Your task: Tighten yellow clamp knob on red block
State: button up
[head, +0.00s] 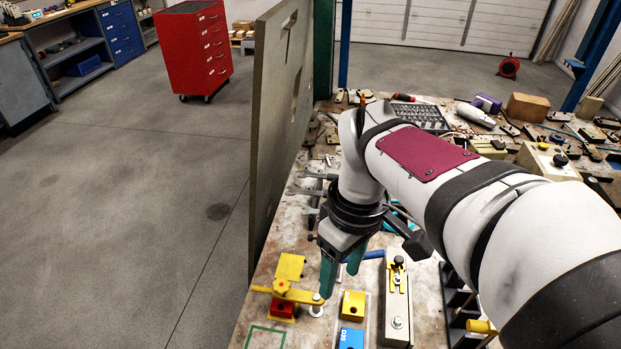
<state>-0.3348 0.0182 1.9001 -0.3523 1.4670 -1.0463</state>
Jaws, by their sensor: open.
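A yellow clamp (300,295) lies across the top of a red block (283,309) near the front left of the bench. Its yellow knob (281,287), with a reddish centre, sits above the block. The right end of the clamp bar rests by a pale round post. My gripper (340,286), with green fingers, points down just to the right of the knob, near the bar's right end. It is open and I see nothing between the fingers. Whether a finger touches the bar or post cannot be told.
A yellow block (353,305) and a blue block (350,338) sit to the right, beside a beige fixture (397,303). A yellow plate (289,267) lies behind the clamp. A tall upright panel (272,120) borders the bench's left side. Tools crowd the back.

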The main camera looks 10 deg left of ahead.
jog(key=shift+o, duration=0.6)
jog(key=w+a+n, duration=0.4)
jog(key=a+n, duration=0.1)
jog(key=a, duration=0.1)
jog(key=shift+w+f+n, duration=0.25)
jog(key=shift+f+n, duration=0.15)
jog(key=shift+f, duration=0.05)
jog(key=n, duration=0.6)
send_near(281, 285)
jog(key=shift+h, duration=0.3)
jog(key=f, duration=0.8)
jog(key=shift+s+a, duration=0.1)
jog(key=shift+a, duration=0.1)
grip_shut()
jog(key=shift+m, duration=0.4)
